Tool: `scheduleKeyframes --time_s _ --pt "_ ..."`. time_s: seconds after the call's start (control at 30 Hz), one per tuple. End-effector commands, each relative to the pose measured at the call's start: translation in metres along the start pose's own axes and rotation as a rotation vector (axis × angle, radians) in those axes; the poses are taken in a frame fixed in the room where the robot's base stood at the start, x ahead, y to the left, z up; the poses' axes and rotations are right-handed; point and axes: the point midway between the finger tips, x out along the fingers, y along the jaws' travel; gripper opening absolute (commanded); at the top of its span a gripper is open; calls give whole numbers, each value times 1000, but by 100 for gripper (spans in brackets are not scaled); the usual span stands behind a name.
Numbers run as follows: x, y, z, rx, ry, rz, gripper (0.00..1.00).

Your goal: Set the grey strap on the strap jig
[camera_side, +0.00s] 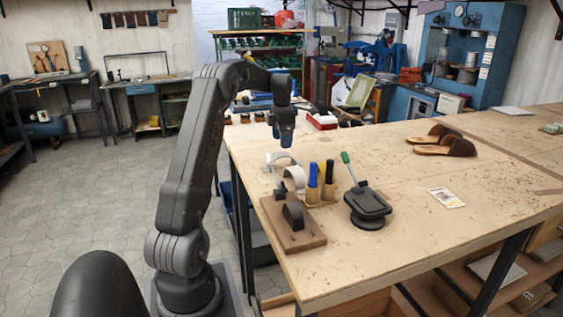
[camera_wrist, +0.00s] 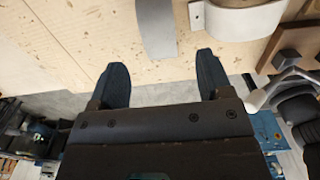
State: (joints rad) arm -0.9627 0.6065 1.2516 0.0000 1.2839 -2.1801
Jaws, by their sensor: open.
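My gripper (camera_side: 284,138) is open, with its two fingers apart and nothing between them in the wrist view (camera_wrist: 162,70). It hangs above the far left edge of the workbench. The grey strap (camera_side: 279,156) is a pale arched band just below it; in the wrist view the grey strap (camera_wrist: 157,32) lies just ahead of the fingertips, cut off by the frame top. The jig's board (camera_wrist: 284,34) shows partly at the wrist view's upper right.
Sandals (camera_side: 446,145) and a paper label (camera_side: 446,198) lie farther right. The bench's middle is largely clear.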

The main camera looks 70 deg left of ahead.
Motion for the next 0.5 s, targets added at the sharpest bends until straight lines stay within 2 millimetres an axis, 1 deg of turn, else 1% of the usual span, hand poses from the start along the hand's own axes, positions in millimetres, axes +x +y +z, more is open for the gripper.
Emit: scheduleKeyframes --time_s 0.13,0.3,0.4,0.5 --pt "11 0 1 1 1 -2 72" --pt "37 0 2 1 2 -3 72" --pt "48 0 2 1 2 -2 72" --pt "54 1 3 1 0 0 72"
